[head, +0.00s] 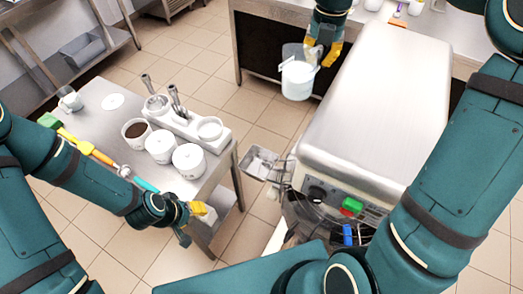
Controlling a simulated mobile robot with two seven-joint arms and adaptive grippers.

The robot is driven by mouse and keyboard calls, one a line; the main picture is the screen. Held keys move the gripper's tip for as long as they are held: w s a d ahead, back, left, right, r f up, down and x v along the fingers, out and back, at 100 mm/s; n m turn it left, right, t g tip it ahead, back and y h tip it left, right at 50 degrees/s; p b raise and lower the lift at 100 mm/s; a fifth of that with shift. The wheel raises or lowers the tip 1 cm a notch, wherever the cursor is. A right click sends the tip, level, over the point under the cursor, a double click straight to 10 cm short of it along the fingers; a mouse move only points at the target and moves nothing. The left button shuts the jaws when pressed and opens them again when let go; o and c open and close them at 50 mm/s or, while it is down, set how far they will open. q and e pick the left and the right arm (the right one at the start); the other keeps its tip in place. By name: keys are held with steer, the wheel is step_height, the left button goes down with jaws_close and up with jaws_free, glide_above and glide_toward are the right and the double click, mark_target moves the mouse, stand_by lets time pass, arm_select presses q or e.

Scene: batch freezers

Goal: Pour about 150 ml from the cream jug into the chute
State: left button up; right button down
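The cream jug (297,82) is a clear jug with white liquid in it, at the upper middle of the head view. My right gripper (323,54), with yellow fingertips, is shut on its handle and holds it left of the batch freezer's back end. The jug looks close to upright. The batch freezer (375,95) is a large steel machine. A small steel tray-like part (261,163) juts out at its front left; I cannot tell whether this is the chute. My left gripper (193,222) is empty beside the side table's front right corner; its finger gap is unclear.
The steel side table (95,127) at left holds several white tubs (188,160), one with brown contents (137,131), a white rack with metal tools, and spatulas. A counter (275,8) stands at the back. Tiled floor shows between the table and freezer.

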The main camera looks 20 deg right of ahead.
steer(key=shift+f, duration=0.4)
steer(key=shift+s+a+f, duration=0.1)
steer(key=shift+s, duration=0.1)
